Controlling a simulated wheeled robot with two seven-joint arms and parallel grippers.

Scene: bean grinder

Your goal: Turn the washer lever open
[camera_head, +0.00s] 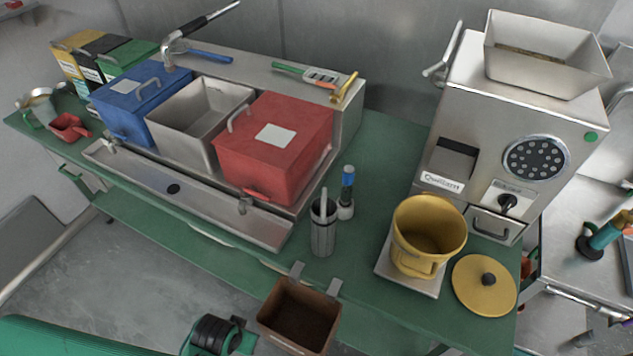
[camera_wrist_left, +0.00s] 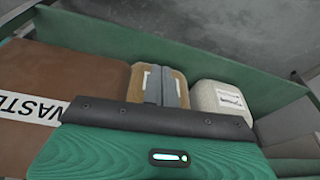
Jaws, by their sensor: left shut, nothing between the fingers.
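The steel washer trough (camera_head: 172,189) runs along the front of the counter, with a dark drain in its floor. A metal piece with a long black handle (camera_head: 210,17) rises behind the blue box; I cannot tell which of these is the washer lever. My left gripper (camera_wrist_left: 161,86) is shut and empty, its grey fingers together in the left wrist view. In the head view my left arm is low at the bottom, well away from the trough. My right gripper is not seen.
Blue (camera_head: 140,98), steel (camera_head: 200,120) and red (camera_head: 275,145) boxes stand behind the trough. A brown waste bin (camera_head: 298,318) hangs at the counter front, near my left arm. The grinder (camera_head: 515,125) and yellow bucket (camera_head: 428,235) stand at right.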

